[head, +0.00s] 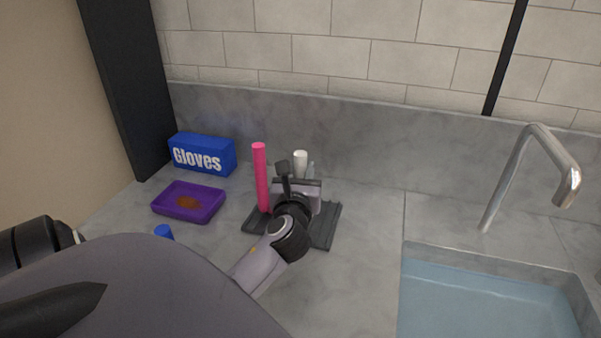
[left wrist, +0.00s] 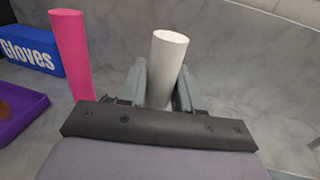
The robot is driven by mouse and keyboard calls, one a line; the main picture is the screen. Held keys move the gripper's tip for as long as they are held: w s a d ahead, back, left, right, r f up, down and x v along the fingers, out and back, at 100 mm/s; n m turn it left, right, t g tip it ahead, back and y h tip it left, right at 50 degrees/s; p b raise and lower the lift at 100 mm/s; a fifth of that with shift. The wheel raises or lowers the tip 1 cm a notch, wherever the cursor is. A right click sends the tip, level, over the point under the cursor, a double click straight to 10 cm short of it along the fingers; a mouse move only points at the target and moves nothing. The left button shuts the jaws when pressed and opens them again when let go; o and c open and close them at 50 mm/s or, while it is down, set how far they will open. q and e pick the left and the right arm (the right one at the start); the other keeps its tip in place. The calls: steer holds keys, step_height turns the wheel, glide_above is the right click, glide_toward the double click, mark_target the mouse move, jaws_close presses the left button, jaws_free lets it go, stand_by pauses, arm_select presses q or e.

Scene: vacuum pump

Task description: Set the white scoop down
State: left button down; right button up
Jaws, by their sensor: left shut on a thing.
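The white scoop shows as a white, upright, round handle (head: 300,157) at the middle of the head view, just beyond my left gripper (head: 304,177). In the left wrist view the white scoop (left wrist: 167,58) stands between the two grey fingers of my left gripper (left wrist: 161,82), which is shut on it. The scoop's lower end is hidden behind the gripper, so I cannot tell whether it touches anything below. My right gripper is not in view.
A pink upright cylinder (head: 261,178) stands close left of my gripper, by a dark grey mat-like base (head: 325,228). A purple tray (head: 208,216) with brown matter, a blue gloves box (head: 203,154) and a blue object (head: 163,231) are left. A water-filled sink (head: 480,300) is right.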

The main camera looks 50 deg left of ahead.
arm_select(q)
steer(key=shift+f, duration=0.15)
steer(key=c, duration=0.8)
jaws_free()
steer(key=shift+d, duration=0.1)
steer(key=v, duration=1.2)
steer(key=shift+r+b, duration=0.2)
steer(key=shift+b, duration=0.2)
